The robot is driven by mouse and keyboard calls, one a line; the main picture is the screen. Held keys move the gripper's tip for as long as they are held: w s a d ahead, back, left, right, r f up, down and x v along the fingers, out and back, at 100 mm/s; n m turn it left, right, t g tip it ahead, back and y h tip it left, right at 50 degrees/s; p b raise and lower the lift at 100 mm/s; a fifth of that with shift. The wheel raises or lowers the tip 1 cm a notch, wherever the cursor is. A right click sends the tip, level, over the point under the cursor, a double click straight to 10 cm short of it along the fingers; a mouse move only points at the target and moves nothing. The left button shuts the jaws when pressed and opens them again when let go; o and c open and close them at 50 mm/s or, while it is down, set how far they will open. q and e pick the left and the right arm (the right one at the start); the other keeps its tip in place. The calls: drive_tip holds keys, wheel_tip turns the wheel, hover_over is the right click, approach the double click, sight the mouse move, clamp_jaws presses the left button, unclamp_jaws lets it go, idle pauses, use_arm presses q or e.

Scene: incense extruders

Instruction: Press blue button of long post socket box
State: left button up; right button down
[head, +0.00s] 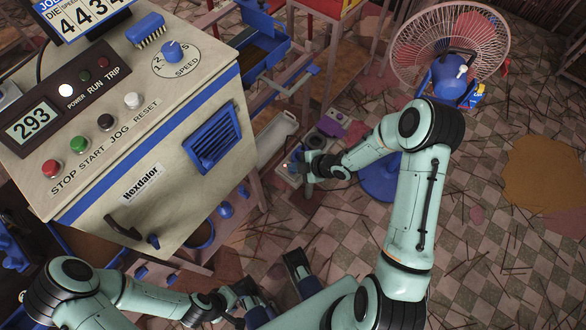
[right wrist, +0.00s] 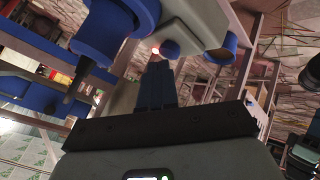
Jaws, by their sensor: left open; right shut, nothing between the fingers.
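The long post socket box (head: 284,176) is a pale box low on the floor side, right of the big machine, partly hidden by my right gripper (head: 302,167). A small red light glows on it. My left gripper (head: 278,290) is open and empty at the bottom of the head view.
The large Hexdalor machine (head: 150,130) with displays and buttons fills the left. A blue round socket (right wrist: 222,52) is beside the button. Tiled floor on the right is strewn with thin sticks.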

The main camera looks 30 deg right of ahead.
drive_tip(key=shift+f+b, duration=0.35)
drive_tip(key=shift+f, duration=0.1)
drive_tip(key=shift+r, duration=0.1)
drive_tip(key=shift+r+p, duration=0.4)
wheel_tip(320, 180, up, 6)
drive_tip(key=p, duration=0.5)
idle(0.4)
